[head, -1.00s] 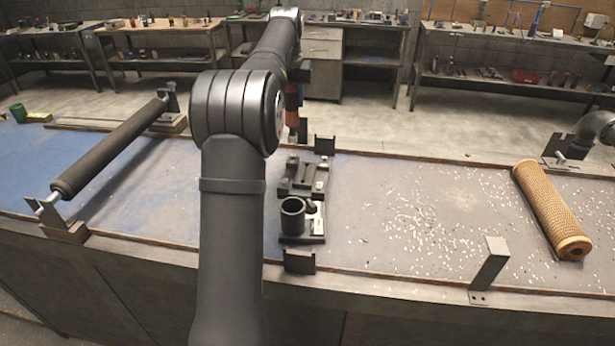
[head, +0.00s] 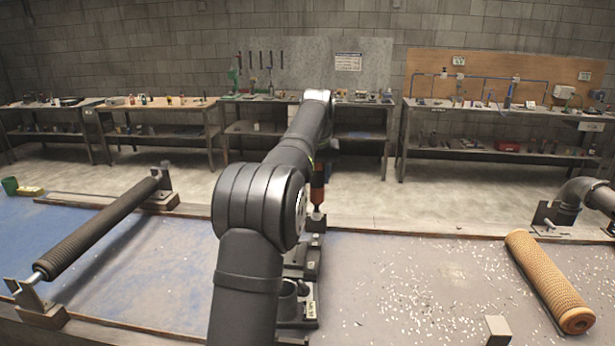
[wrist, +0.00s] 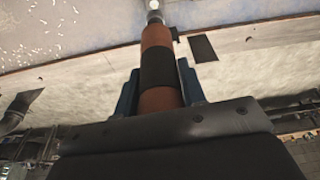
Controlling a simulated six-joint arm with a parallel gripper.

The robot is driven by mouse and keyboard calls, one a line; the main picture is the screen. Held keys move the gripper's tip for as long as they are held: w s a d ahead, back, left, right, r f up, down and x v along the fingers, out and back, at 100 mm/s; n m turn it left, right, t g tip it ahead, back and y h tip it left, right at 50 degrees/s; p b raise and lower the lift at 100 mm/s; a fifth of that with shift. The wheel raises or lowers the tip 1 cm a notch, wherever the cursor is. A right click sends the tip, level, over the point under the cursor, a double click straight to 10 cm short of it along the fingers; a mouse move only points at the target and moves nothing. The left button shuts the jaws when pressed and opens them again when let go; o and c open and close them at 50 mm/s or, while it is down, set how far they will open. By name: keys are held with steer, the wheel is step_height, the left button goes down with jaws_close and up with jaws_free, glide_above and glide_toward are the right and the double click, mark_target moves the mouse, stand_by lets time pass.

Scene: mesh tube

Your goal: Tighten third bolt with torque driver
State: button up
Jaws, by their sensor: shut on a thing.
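My gripper (wrist: 158,88) is shut on the torque driver (wrist: 156,65), which has an orange body with a black band and a metal tip. In the head view the driver (head: 318,190) points down over the far end of the dark fixture (head: 300,312), beside the back bracket. My arm covers the fingers there and part of the fixture. I cannot tell whether the tip touches a bolt; no bolt shows clearly at the tip. In the wrist view the driver's tip lies near a pale surface at the top.
An orange mesh tube (head: 548,280) lies on the right of the bench. A dark ribbed roller (head: 100,232) sits in brackets at the left. A grey pipe elbow (head: 580,200) stands at the back right. Pale chips litter the bench right of the fixture.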

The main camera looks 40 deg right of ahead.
mark_target(317, 198)
steer(key=shift+s+a+x, duration=0.15)
steer(key=shift+x, duration=0.8)
steer(key=shift+s+a+x, duration=0.15)
steer(key=shift+s+x, duration=0.05)
steer(key=shift+x, duration=0.75)
steer(key=shift+s+a+x, duration=0.15)
steer(key=shift+x, duration=1.9)
stand_by(0.4)
steer(key=shift+s+a+r, duration=0.1)
steer(key=shift+s+a, duration=0.1)
stand_by(0.5)
steer(key=shift+w+d+v, duration=0.15)
steer(key=shift+v, duration=0.8)
steer(key=shift+w+d+v, duration=0.15)
steer(key=shift+w+v, duration=0.05)
steer(key=shift+v, duration=0.75)
steer(key=shift+w+d+v, duration=0.15)
steer(key=shift+v, duration=0.8)
steer(key=shift+r, duration=0.15)
